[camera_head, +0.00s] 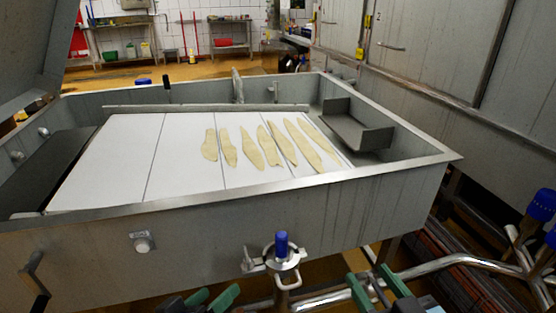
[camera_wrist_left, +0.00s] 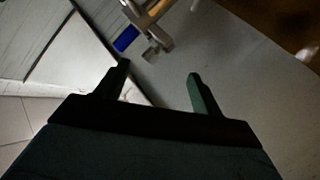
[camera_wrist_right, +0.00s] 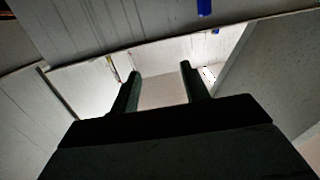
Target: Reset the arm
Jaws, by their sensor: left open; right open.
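My left gripper (camera_head: 211,298) is at the bottom of the head view, in front of the steel vat. Its two green fingers are apart with nothing between them, as the left wrist view (camera_wrist_left: 158,74) also shows. My right gripper (camera_head: 376,287) is lower right of the vat's valve, also open and empty; its spread fingers show in the right wrist view (camera_wrist_right: 161,72). Both grippers are apart from the pale strips (camera_head: 247,147), several of which lie on the white boards (camera_head: 110,160) inside the vat. Most of both arms is out of view.
The vat's front wall (camera_head: 190,238) lies just beyond my grippers. A valve with a blue cap (camera_head: 281,245) sticks out between them. A metal pipe (camera_head: 450,262) runs at the lower right. A grey bent tray (camera_head: 357,127) sits in the vat's right end.

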